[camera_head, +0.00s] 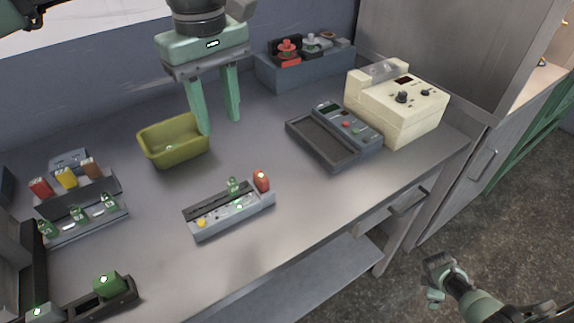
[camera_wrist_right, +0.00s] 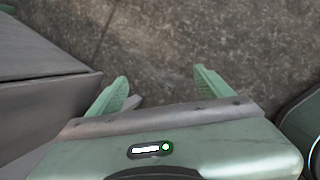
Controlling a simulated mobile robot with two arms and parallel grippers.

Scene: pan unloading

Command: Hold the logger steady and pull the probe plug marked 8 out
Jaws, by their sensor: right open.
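A long grey block (camera_head: 222,215) lies at the table's middle front, with a yellow button, a small green upright piece (camera_head: 234,186) and a red knob (camera_head: 261,180) at its right end. It may be the logger, but I cannot tell. No number 8 is legible, so I cannot tell which piece is the marked plug. My left gripper (camera_head: 219,127) is open and empty, pointing down above the table behind this block, right of the olive tub. My right gripper (camera_head: 435,281) is off the table's front right; in the wrist view (camera_wrist_right: 160,88) it is open and empty over the floor.
An olive tub (camera_head: 173,141) stands behind the block. A grey device with a tray (camera_head: 335,135) and a cream machine (camera_head: 397,104) stand right. Racks with small coloured pieces (camera_head: 80,196) and a dark holder with a green block (camera_head: 107,284) stand left. A blue-grey box (camera_head: 304,68) stands at the back.

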